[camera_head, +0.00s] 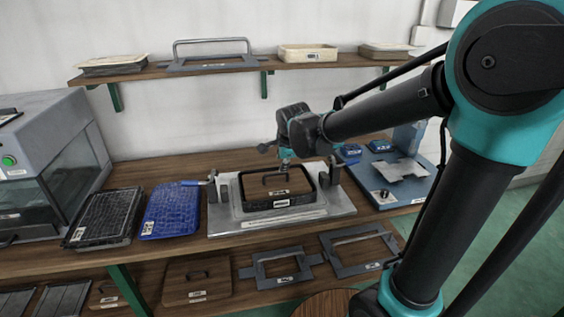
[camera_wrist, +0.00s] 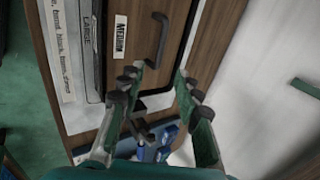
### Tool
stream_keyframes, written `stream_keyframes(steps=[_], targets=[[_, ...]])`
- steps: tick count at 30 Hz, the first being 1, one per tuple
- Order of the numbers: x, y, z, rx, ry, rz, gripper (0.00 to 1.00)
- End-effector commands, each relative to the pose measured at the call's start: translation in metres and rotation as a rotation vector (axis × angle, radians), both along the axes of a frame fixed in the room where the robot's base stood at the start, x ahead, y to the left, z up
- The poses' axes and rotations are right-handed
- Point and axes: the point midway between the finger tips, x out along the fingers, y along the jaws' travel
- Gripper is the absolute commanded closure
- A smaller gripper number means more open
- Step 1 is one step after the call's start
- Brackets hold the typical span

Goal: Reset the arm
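My gripper (camera_head: 286,154) hangs at the end of my arm, over the black tray in the middle of the bench. In the wrist view my gripper (camera_wrist: 160,73) shows two green fingers with dark pads, spread apart with nothing held between them. Below it a brown panel (camera_wrist: 130,48) marked MEDIUM has a dark handle (camera_wrist: 157,40) beyond the fingertips. The panel sits in the black tray (camera_head: 315,190), which rests on a grey fixture plate (camera_head: 236,222). The exact gap between gripper and handle is hard to judge.
A black tray (camera_head: 105,215) and a blue tray (camera_head: 172,210) lie left of the fixture, beside a grey machine (camera_head: 45,115). A blue-grey station (camera_head: 410,192) stands right. A shelf (camera_head: 225,69) with trays and a frame runs above. Frames (camera_head: 357,251) lie on the lower shelf.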

Motion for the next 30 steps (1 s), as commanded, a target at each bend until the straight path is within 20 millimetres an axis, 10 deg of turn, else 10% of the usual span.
stream_keyframes(steps=[10, 21, 30], targets=[[-0.029, -0.067, -0.024, -0.174, 0.004, 0.187, 0.67], [-0.126, -0.184, -0.084, -0.520, 0.047, 0.698, 0.67], [-0.198, -0.227, -0.124, -0.688, 0.069, 1.054, 0.67]])
